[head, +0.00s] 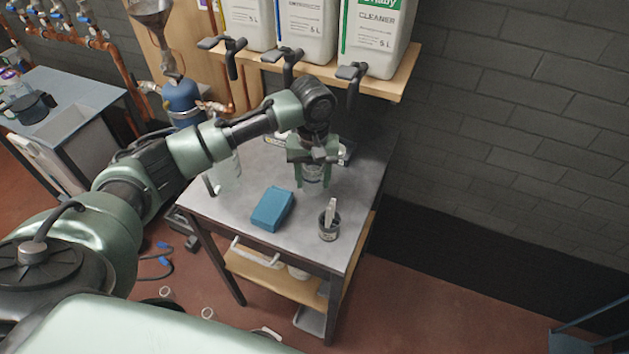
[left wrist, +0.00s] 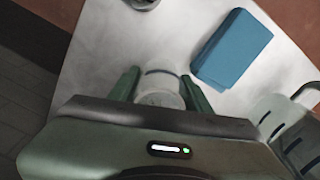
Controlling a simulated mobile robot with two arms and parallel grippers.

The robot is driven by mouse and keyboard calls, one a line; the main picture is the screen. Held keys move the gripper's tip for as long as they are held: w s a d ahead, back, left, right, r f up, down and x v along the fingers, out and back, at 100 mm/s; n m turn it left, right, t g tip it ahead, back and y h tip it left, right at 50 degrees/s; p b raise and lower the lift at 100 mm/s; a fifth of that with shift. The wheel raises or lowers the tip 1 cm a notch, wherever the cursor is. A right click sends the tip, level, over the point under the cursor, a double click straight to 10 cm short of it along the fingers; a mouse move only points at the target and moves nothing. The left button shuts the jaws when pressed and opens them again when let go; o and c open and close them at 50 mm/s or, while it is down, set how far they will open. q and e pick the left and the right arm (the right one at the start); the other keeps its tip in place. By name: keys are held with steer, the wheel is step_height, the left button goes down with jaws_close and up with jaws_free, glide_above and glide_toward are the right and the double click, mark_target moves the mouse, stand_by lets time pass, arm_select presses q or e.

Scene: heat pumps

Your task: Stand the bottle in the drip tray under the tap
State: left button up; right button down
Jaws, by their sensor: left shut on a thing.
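My left gripper (head: 313,172) is shut on a pale, translucent bottle (head: 314,184) and points down over the grey worktable. In the left wrist view the bottle (left wrist: 160,88) shows between the two green fingers (left wrist: 160,92). The bottle looks roughly upright; I cannot tell whether its base touches the table. Black taps hang from the shelf's front edge: a left one (head: 235,47), a middle one (head: 290,58) and a right one (head: 352,76). A dark edge, perhaps the drip tray (head: 347,150), shows behind my gripper, mostly hidden. My right gripper is out of view.
A blue box (head: 272,208) lies on the worktable (head: 235,207), left of the bottle. A clear container (head: 228,168) stands at the left edge. Large cleaner canisters (head: 375,38) fill the shelf above.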

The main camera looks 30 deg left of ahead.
mark_target(315, 185)
arm_select(q)
steer(key=shift+w, duration=0.65)
steer(key=shift+s+f+p, duration=0.1)
steer(key=shift+f+p, duration=0.45)
steer(key=shift+f, duration=1.2)
steer(key=shift+f, duration=0.1)
steer(key=o, duration=1.3)
steer(key=shift+a, duration=0.1)
steer(key=shift+o, duration=0.2)
